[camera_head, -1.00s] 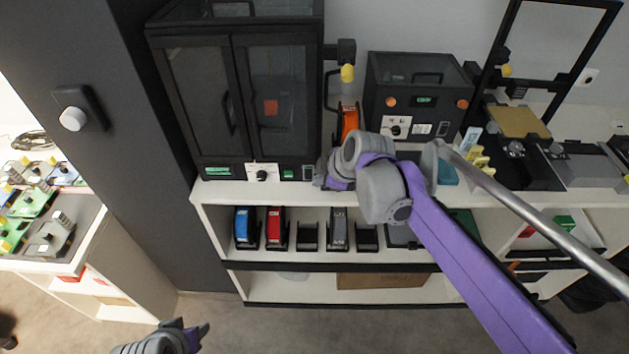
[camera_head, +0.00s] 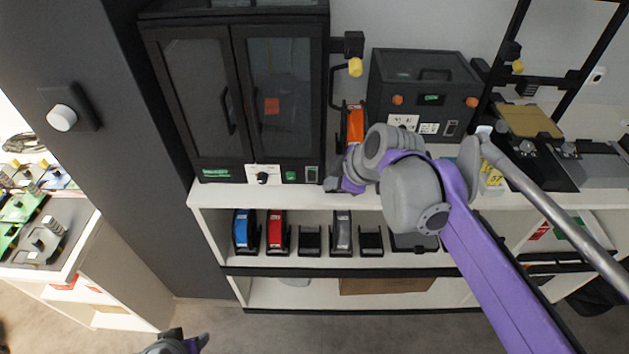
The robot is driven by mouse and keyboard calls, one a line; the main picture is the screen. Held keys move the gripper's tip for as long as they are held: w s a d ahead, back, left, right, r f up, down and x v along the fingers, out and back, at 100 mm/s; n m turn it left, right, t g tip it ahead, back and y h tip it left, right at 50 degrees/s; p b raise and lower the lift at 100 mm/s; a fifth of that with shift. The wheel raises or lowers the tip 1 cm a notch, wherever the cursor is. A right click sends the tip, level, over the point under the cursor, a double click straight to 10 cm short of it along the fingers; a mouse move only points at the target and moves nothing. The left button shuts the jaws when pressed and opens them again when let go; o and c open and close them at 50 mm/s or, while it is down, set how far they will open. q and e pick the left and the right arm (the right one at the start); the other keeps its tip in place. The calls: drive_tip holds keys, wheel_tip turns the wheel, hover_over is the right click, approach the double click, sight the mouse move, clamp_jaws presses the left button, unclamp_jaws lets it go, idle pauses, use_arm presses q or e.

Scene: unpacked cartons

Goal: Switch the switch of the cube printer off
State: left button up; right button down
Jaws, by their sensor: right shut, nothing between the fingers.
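Two black enclosed machines stand on the counter, and I cannot read which is the cube printer. The smaller boxy one (camera_head: 422,92) has orange corner knobs, a small display (camera_head: 431,99), white labels and a rocker switch (camera_head: 451,128) at its lower right. The tall cabinet (camera_head: 235,100) has a dial (camera_head: 262,177) and a switch (camera_head: 312,174) along its lower edge. My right gripper (camera_head: 334,183) is shut and empty at the counter's front edge, just right of the cabinet's switch. My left gripper (camera_head: 192,342) shows only partly at the bottom edge; its jaws are unclear.
An orange spool (camera_head: 355,125) stands between the two machines, behind my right wrist. An open-frame printer (camera_head: 528,120) stands at the right. Blue (camera_head: 246,232) and red spools (camera_head: 277,232) sit on the shelf below. The floor in front is clear.

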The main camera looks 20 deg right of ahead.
sight(309, 178)
drive_tip(key=w+f, duration=0.5)
drive_tip(key=w, duration=0.1)
drive_tip(key=w+a+f+b, duration=0.1)
drive_tip(key=w+f, duration=0.2)
drive_tip(key=shift+f, duration=0.35)
use_arm(q)
drive_tip(key=shift+w+f, duration=0.15)
drive_tip(key=shift+f, duration=0.7)
use_arm(e)
drive_tip(key=shift+w, duration=0.1)
use_arm(q)
drive_tip(key=shift+r, duration=0.1)
use_arm(e)
drive_tip(key=shift+w+f, duration=0.1)
drive_tip(key=shift+w, duration=0.05)
drive_tip(key=shift+r+p, duration=0.75)
drive_tip(key=shift+r, duration=0.1)
use_arm(q)
drive_tip(key=shift+w+r, duration=0.15)
drive_tip(key=shift+r, duration=0.55)
